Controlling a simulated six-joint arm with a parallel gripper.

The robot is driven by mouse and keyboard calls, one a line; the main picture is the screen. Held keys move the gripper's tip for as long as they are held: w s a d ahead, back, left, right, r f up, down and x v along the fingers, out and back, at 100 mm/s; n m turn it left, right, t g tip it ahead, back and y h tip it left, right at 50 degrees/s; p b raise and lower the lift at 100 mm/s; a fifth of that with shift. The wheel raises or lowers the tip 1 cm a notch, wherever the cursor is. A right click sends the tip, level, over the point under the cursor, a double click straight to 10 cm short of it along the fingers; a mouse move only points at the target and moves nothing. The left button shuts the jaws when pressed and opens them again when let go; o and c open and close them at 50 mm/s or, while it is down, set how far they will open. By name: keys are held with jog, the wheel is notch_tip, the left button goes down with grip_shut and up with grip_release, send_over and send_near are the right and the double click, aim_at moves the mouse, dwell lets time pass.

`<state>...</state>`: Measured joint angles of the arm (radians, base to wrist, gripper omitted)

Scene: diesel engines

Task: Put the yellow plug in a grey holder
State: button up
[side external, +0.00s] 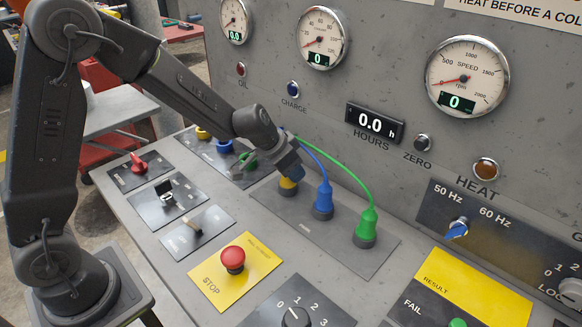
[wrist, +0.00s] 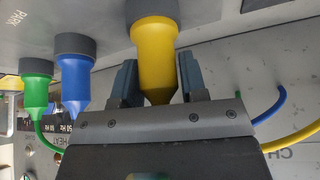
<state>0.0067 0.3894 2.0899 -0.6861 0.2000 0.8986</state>
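The yellow plug (side external: 288,182) stands upright at a grey holder (side external: 287,190) on the dark plate of the sloping desk; its seating depth is hard to tell. In the wrist view the yellow plug (wrist: 155,50) is between my fingers, its wide end against the grey ring (wrist: 149,12). My gripper (side external: 291,173) reaches down over it from the upper left. In the wrist view both fingers of my gripper (wrist: 157,78) appear to press on the plug's sides. My gripper partly hides the plug in the side view.
The blue plug (side external: 323,195) and green plug (side external: 367,222) stand in grey holders close to the right. Yellow (side external: 203,133), blue (side external: 224,146) and green sockets lie on another plate, up left. A red stop button (side external: 233,257) is in front. The gauge wall rises behind.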

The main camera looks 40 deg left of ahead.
jog(key=o, duration=0.4)
jog(key=shift+r, duration=0.1)
jog(key=v, duration=1.3)
jog(key=shift+s+r, duration=0.15)
jog(key=shift+r, duration=0.15)
jog(key=s+r+n, duration=0.1)
jog(key=s, duration=0.5)
jog(key=s+r+n+y, duration=0.1)
jog(key=s, duration=0.6)
jog(key=s+r+n, duration=0.1)
jog(key=s, duration=0.6)
jog(key=shift+s+d+r+y, duration=0.1)
jog(key=shift+s+d+y, duration=0.1)
jog(key=shift+y, duration=0.1)
